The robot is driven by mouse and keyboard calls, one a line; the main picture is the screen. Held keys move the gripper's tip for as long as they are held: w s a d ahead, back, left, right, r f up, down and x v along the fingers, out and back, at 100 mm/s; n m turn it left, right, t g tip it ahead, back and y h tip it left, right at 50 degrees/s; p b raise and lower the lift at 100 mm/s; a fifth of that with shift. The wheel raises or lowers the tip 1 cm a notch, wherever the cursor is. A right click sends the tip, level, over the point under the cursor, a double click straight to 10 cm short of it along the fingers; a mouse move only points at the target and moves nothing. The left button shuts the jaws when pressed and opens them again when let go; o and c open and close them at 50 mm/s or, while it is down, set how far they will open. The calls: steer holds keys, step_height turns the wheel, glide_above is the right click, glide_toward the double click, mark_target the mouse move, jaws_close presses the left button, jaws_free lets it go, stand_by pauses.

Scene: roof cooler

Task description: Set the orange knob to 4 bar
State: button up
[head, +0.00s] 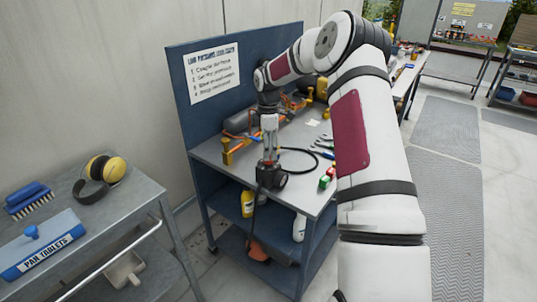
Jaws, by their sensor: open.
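My gripper (270,148) points down from my arm over the front part of the blue-grey workbench (207,152). It is open, with its fingers just above a dark block-shaped device (272,177) at the bench's front edge. I cannot tell whether it touches this device. Orange parts (240,136) lie on the bench left of my gripper, and more orange shows behind it, but I cannot tell which is the orange knob. No scale or bar marking can be read. My wrist and gripper hide part of the bench behind them.
A yellow post (227,153) stands at the bench's left front. A black hose (310,155) curves right of my gripper, near tools. A printed sign (214,71) hangs on the back panel. A cart with yellow earmuffs (105,168) stands left. Grey floor mats (445,130) lie right.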

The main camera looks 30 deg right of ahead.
steer(key=shift+f, duration=1.4)
steer(key=c, duration=1.2)
